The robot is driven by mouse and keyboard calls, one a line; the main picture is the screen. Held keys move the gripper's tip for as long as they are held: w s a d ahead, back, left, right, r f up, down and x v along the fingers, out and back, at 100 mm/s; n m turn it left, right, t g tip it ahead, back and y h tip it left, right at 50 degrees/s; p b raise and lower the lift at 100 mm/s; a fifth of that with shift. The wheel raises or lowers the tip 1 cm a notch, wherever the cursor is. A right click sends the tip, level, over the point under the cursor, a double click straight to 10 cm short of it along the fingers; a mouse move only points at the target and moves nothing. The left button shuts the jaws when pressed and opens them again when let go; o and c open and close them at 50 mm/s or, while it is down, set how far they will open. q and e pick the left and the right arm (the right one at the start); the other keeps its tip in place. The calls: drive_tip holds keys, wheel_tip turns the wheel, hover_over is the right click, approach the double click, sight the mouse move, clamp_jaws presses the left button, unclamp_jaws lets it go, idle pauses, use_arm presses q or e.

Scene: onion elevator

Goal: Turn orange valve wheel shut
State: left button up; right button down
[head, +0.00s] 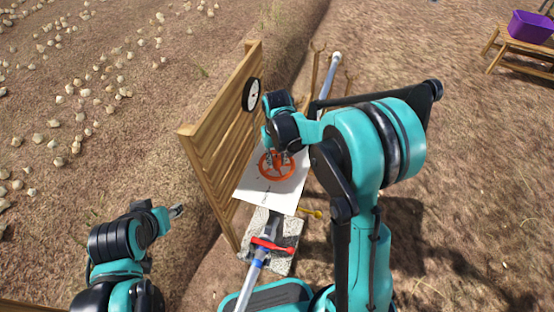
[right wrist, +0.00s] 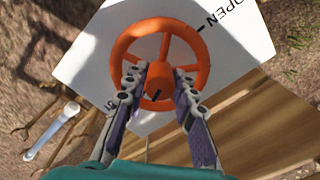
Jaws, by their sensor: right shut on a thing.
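The orange valve wheel (head: 265,172) is mounted over a white panel (head: 255,194) beside the wooden slatted fence. My right gripper (head: 277,161) reaches down over the wheel. In the right wrist view the wheel (right wrist: 197,42) shows its round rim, spokes and hub, and the right gripper's fingers (right wrist: 158,85) sit on both sides of the hub, shut on the wheel. The word "OPEN" and a dark mark are on the panel (right wrist: 245,45); other lettering is partly hidden by a finger. My left gripper (head: 176,211) is apart from the wheel at lower left, its jaws too small to read.
The wooden fence (head: 215,135) with a round black-and-white gauge (head: 251,95) stands left of the wheel. A purple crate (head: 530,28) is at far right.

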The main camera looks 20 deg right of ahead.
sight(277, 158)
drive_tip(key=shift+m, duration=2)
drive_tip(key=shift+w+d, duration=0.1)
drive_tip(key=c, duration=1.2)
unclamp_jaws()
drive_tip(key=shift+r, duration=0.1)
wheel_tip(277, 158, up, 12)
drive_tip(key=shift+f, duration=0.1)
